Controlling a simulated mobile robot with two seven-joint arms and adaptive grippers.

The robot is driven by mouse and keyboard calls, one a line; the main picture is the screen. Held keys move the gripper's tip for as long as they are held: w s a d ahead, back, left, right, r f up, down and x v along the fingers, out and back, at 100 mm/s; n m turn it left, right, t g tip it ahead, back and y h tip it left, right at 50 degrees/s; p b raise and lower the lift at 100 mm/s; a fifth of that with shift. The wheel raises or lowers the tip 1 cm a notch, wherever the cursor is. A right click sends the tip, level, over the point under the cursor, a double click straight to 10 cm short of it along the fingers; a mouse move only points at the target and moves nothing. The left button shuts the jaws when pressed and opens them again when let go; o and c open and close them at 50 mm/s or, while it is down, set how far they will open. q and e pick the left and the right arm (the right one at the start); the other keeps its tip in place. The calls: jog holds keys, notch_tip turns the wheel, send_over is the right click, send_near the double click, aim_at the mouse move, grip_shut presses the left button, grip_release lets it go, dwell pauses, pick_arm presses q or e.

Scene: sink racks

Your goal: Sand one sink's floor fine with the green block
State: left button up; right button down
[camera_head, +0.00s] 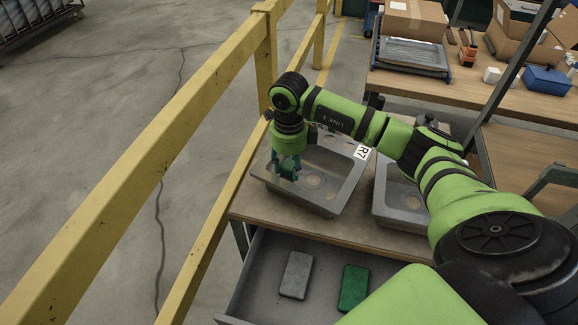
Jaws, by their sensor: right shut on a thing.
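A green block (354,288) lies in the open grey drawer (262,265) below the bench. My right gripper (287,175) points down into the left grey sink (325,201), near its left wall. It is shut on a small teal-green thing, mostly hidden between the fingers; its full shape, and whether it touches the sink floor, I cannot tell. The sink has a tag reading R7 (362,152) and pale round patches on its floor. A second grey sink (399,214) stands to the right, partly behind my arm. My left gripper is not in view.
A grey block (296,275) lies left of the green one in the drawer. A yellow rail (222,205) runs close along the bench's left side. The back bench (455,88) holds boxes, a tray and tools. A dark post rises at right.

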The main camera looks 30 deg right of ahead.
jog(key=shift+r, duration=0.15)
jog(key=shift+r+p, duration=0.95)
jog(key=shift+r, duration=0.45)
notch_tip(320, 180, up, 12)
jog(key=w+r+m+p, duration=0.1)
jog(key=p, duration=0.9)
jog(key=shift+m, duration=0.3)
jog(key=f+b, duration=0.1)
jog(key=f, duration=0.1)
jog(key=f+b, duration=0.2)
jog(key=f, duration=0.1)
jog(key=shift+w+a+f, duration=0.2)
jog(key=shift+a+f, duration=0.1)
jog(key=shift+a, duration=0.05)
